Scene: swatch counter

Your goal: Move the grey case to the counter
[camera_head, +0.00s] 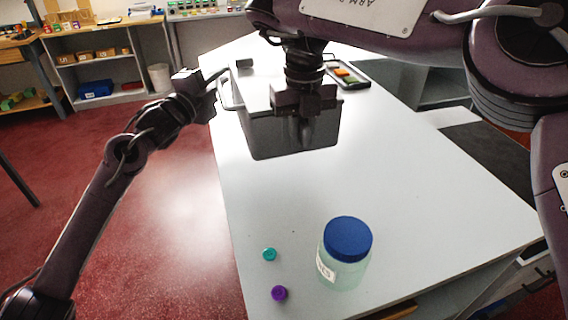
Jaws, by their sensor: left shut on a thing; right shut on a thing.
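The grey case (270,135) is an open-topped grey box over the white counter (420,200), towards its far left part. I cannot tell whether its bottom touches the counter. My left gripper (222,88) is shut at the case's left side, on what looks like its handle. My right gripper (303,112) is shut on the case at its near right side and hides part of its front and inside.
A jar with a blue lid (348,240) stands on the near counter, with a teal cap (269,254) and a purple cap (279,293) to its left. A dark tray with coloured pieces (350,74) lies behind the case. The counter's middle is clear.

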